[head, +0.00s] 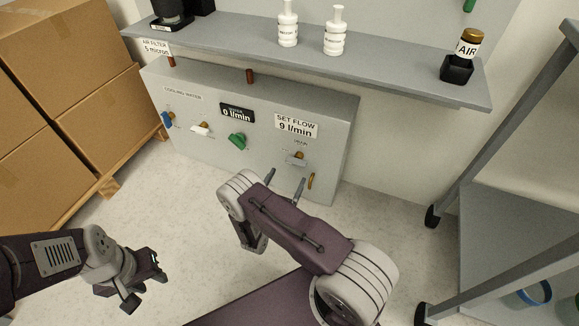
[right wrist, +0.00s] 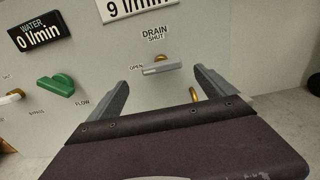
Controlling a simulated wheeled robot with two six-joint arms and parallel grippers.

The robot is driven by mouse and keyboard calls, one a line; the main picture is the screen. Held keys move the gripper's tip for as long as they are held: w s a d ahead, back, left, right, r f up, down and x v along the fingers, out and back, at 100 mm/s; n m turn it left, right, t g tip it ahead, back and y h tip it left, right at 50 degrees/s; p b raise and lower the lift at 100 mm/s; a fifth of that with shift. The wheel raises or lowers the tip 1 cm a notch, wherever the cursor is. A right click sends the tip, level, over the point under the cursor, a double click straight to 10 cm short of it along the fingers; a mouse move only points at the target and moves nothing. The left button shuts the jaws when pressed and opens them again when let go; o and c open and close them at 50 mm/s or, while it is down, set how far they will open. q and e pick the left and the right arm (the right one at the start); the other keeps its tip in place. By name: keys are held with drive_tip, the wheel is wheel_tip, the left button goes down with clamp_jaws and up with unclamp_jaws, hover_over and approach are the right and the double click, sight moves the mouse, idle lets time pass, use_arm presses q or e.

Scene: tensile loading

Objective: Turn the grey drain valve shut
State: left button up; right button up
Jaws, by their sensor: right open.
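The grey drain valve (head: 298,159) is at the right of the grey panel's front. In the right wrist view its grey lever (right wrist: 162,68) lies roughly level and points left at the "OPEN" label; "SHUT" is printed above it. My right gripper (head: 285,181) is open in front of the panel, just short of the valve. In the right wrist view its two fingers (right wrist: 161,80) stand on either side of the lever, apart from it. My left gripper (head: 146,282) is open and empty low over the floor at the left.
The panel (head: 335,135) also carries blue (head: 167,120), white (head: 200,128) and green (head: 237,141) valves. Signs read "WATER 0 l/min" and "SET FLOW 9 l/min". A shelf (head: 400,75) with bottles overhangs it. Boxes (head: 60,60) stand left, a wheeled cart (head: 500,230) right.

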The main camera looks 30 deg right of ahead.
sight(295, 165)
drive_tip(key=b+x, duration=0.5)
drive_tip(key=x, duration=0.3)
drive_tip(key=shift+d+f, duration=0.1)
drive_tip(key=shift+d, duration=0.25)
drive_tip(key=shift+w+d, duration=0.1)
drive_tip(key=shift+w, duration=0.05)
drive_tip(key=c, duration=1.4)
